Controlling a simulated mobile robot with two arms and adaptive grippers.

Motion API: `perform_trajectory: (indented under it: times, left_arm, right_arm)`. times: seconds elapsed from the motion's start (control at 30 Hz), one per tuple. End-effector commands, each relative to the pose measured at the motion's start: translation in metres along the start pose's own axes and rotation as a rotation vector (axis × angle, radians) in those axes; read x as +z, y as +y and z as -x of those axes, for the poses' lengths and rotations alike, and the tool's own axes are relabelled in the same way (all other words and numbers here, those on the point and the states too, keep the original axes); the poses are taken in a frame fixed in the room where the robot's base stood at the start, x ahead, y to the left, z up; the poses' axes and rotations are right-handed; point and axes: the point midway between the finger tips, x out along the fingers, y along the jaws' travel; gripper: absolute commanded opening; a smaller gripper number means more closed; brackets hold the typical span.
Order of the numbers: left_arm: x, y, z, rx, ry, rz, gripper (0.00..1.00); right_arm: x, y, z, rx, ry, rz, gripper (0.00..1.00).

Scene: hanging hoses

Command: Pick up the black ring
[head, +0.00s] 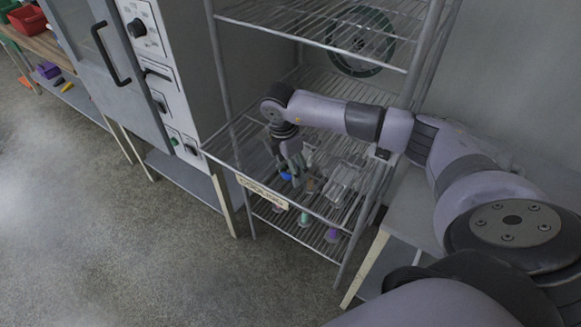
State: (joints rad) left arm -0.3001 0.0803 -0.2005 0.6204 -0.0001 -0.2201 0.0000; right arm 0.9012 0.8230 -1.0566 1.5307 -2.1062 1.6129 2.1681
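My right arm reaches in from the right to a wire rack (226,122). My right gripper (292,172) points down over the rack's middle shelf, among small objects. It is small and dark here, and I cannot tell whether its fingers are open or shut. A large dark round ring (361,41) stands upright at the back of the rack, behind the upper shelf wires. I cannot make out another black ring; one near the fingers may be hidden. My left gripper is not in view.
Clear containers (343,182) stand on the middle shelf, right of the gripper. A label plate (262,192) hangs on its front edge. Green and purple items (332,235) sit lower. A grey oven-like cabinet (165,75) stands close left. The floor (110,235) in front is clear.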

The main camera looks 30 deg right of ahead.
Motion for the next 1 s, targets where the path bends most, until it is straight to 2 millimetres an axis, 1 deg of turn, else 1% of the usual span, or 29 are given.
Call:
perform_trajectory:
  times: [0.1,0.27,0.9,0.93,1.0]
  left_arm:
    - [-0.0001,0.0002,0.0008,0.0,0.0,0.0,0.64]
    - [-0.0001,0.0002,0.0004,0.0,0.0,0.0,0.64]
    - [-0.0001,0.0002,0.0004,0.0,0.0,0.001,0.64]
    - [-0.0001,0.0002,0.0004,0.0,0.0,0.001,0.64]
    - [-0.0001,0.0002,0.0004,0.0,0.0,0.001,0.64]
  right_arm:
    - [-0.0003,0.0002,-0.0035,0.001,0.001,0.001,0.68]
    - [-0.0005,0.0003,-0.0034,0.001,0.001,0.001,0.68]
    - [-0.0006,0.0004,-0.0029,0.001,0.001,0.001,0.25]
    - [-0.0006,0.0004,-0.0028,0.001,0.001,0.001,0.23]
    - [-0.0006,0.0004,-0.0028,0.001,0.001,0.001,0.23]
